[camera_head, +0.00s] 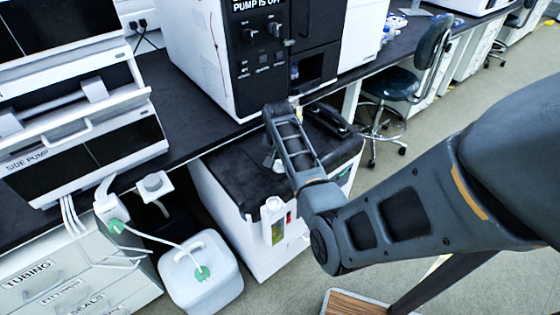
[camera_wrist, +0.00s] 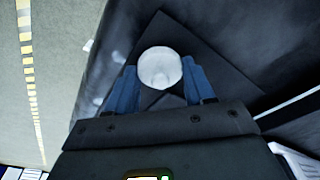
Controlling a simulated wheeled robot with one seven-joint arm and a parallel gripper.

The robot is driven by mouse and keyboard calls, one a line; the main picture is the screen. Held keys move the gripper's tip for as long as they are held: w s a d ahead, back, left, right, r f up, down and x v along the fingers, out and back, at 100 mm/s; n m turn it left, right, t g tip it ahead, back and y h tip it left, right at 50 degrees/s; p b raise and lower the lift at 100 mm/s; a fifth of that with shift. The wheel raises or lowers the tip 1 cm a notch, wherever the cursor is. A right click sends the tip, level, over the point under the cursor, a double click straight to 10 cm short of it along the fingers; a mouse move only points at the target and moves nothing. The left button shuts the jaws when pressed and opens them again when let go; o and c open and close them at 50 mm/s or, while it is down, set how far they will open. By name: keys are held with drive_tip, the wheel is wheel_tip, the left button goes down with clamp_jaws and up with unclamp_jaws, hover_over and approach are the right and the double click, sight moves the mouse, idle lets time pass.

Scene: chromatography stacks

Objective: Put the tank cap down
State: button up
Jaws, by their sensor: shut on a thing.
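The tank cap (camera_wrist: 160,70) is a white round piece held between the two blue fingers of my gripper (camera_wrist: 159,82) in the wrist view. The gripper is shut on it, over a dark surface with a square black plate or mat. I cannot tell whether the cap touches that surface. In the head view my forearm reaches over the black top of a low white cabinet (camera_head: 228,165), and the arm hides most of the gripper. A white tank (camera_head: 205,285) with a green fitting and tube stands on the floor at lower left.
A black worktop (camera_head: 190,115) with white instruments runs behind the cabinet. A small white container (camera_head: 272,222) sits at the cabinet's front edge. A wheeled chair (camera_head: 395,85) stands at the back right. A wooden-topped piece (camera_head: 350,303) is at the bottom. Dark cabinet top left of my arm is clear.

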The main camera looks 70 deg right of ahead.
drive_tip(key=shift+f, duration=0.15)
drive_tip(key=o, duration=1)
